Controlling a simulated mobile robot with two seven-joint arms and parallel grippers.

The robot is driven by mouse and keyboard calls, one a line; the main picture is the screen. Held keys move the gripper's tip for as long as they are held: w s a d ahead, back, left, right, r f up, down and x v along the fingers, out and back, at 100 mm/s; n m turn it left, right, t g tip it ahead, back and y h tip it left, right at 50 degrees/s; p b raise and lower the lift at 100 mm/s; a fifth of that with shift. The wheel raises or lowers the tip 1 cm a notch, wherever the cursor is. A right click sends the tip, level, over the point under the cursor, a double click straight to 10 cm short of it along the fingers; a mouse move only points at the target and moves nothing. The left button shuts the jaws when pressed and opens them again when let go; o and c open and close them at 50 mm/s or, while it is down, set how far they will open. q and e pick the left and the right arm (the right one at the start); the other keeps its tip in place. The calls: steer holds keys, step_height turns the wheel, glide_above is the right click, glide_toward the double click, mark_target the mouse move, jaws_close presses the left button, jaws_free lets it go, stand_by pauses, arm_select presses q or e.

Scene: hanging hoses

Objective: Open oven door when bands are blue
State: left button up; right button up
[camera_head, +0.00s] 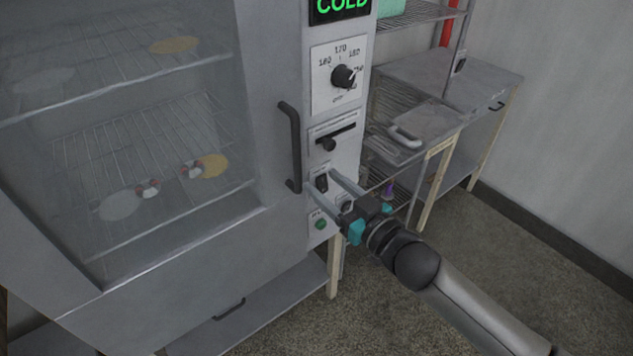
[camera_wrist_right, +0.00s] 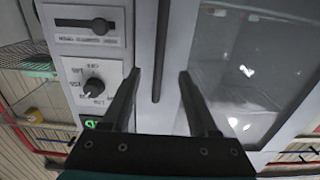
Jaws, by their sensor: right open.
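The oven door (camera_head: 200,235) is shut, with a large glass pane. Its dark vertical handle (camera_head: 293,147) is on the door's right edge. My right gripper (camera_head: 320,178) is open and empty in front of the control panel, just right of the handle's lower end. In the right wrist view, a dark upright bar, apparently the handle (camera_wrist_right: 161,45), shows between the fingers (camera_wrist_right: 157,72); contact cannot be told. My left gripper is out of view.
The panel's display (camera_head: 340,8) reads COLD in green. Below it are a dial (camera_head: 343,76), a slider (camera_head: 330,143), a switch (camera_head: 321,183) and a green button (camera_head: 320,224). A shelf unit and table (camera_head: 480,85) stand at right. The floor at lower right is clear.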

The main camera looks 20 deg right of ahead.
mark_target(299, 160)
steer(key=b+x, duration=0.1)
steer(key=x, duration=0.7)
steer(key=shift+w+b, duration=0.35)
steer(key=shift+b, duration=0.05)
steer(key=shift+w+a, duration=0.25)
steer(key=shift+w, duration=0.2)
steer(key=shift+c, duration=0.2)
jaws_close()
